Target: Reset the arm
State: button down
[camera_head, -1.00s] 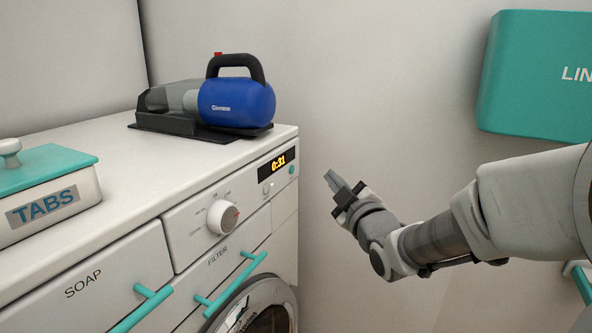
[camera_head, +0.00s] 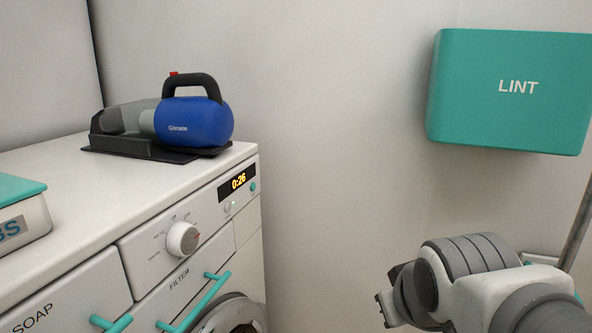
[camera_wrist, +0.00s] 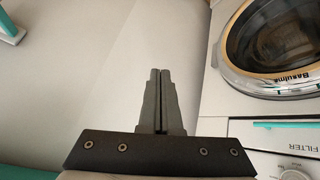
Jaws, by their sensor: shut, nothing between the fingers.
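My gripper shows in the wrist view (camera_wrist: 160,100) with its two fingers pressed together and nothing between them. In the head view my arm is folded at the lower right, and the fingertips cannot be made out there. My gripper is apart from the washing machine (camera_head: 110,205), which stands to the left in the head view. In the wrist view the machine's round door (camera_wrist: 275,45) is at the upper right, and the filter panel (camera_wrist: 275,130) is below it.
A blue handheld vacuum (camera_head: 192,122) sits in its dark dock on the machine top. The tabs box (camera_head: 22,215) is at the left edge. A teal LINT bin (camera_head: 510,90) is on the wall at the upper right. Teal handles (camera_head: 200,300) stick out from the machine's front.

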jog(key=s+f+m+g, duration=0.1)
jog(key=s+m+g, duration=0.1)
jog(key=s, duration=0.5)
notch_tip(320, 180, up, 27)
jog(key=p, duration=2.7)
jog(key=shift+w+m+y, duration=0.15)
jog(key=shift+m+y, duration=0.15)
jog(key=shift+f, duration=0.1)
dwell(2.7)
